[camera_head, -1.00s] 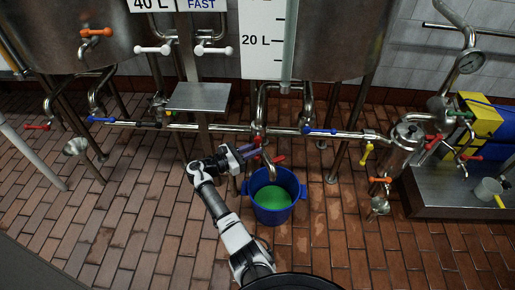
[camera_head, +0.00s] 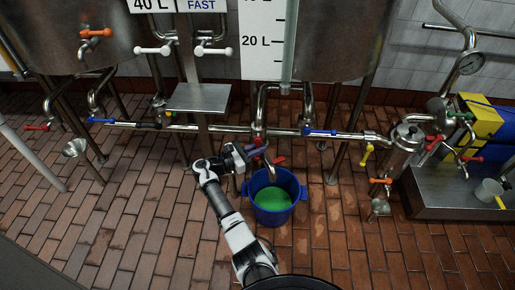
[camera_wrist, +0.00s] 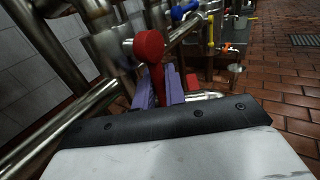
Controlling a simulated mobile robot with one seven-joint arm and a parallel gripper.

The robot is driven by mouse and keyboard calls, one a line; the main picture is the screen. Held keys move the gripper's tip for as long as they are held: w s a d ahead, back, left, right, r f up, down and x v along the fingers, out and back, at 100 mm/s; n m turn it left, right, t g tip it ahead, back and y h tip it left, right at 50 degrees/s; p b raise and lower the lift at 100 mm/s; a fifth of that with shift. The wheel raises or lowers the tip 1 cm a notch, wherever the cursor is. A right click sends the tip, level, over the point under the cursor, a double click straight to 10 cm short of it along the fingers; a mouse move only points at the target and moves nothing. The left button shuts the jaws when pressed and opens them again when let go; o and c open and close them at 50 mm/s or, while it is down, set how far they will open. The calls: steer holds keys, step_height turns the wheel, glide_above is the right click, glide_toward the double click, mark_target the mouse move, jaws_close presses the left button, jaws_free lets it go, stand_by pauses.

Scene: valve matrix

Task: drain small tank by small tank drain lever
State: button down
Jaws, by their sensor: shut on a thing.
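My gripper (camera_head: 258,147) is low in front of the pipes, just above and left of the blue bucket (camera_head: 273,214). In the wrist view its purple fingers (camera_wrist: 166,88) are shut on a red lever (camera_wrist: 148,46). The lever's round red end stands above the fingers, and its lower part is hidden between them. A bent outlet pipe (camera_head: 268,162) points down at the bucket. The bucket holds green liquid (camera_head: 271,200). A steel tank (camera_head: 335,45) with a 20 L mark on its scale hangs above. No label on the held lever is visible.
Another tank (camera_head: 70,45) is at the upper left. A blue-handled valve (camera_head: 320,131) sits on the horizontal pipe (camera_head: 220,128). A steel platform (camera_head: 455,190) with a yellow and blue unit (camera_head: 485,118) is at the right.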

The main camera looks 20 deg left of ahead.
steer(key=shift+a+r+p, duration=0.1)
steer(key=shift+r+p, duration=0.05)
steer(key=shift+p, duration=0.25)
steer(key=m+g+y+p, duration=0.1)
steer(key=p, duration=0.1)
steer(key=a+r+g+y+p, duration=0.1)
steer(key=p, duration=0.2)
steer(key=shift+s+m+p, duration=0.2)
steer(key=shift+m+p, duration=0.15)
steer(key=shift+m, duration=0.05)
steer(key=shift+s+a+r+m+g+y+p, duration=0.1)
steer(key=shift+a+r+m+g+y+p, duration=0.55)
steer(key=shift+y+p, duration=1.8)
steer(key=shift+s+a+r+m+g+y+p, duration=0.25)
steer(key=shift+m+g+y+p, duration=0.95)
steer(key=shift+p, duration=2.35)
steer(key=shift+a+r+m+g+y+p, duration=0.35)
steer(key=shift+r+m+g+y+p, duration=0.3)
steer(key=shift+y+p, duration=1.85)
steer(key=shift+f+h+p, duration=0.15)
steer(key=shift+h+p, duration=0.3)
steer(key=shift+p, duration=0.1)
steer(key=c, duration=1.8)
jaws_free()
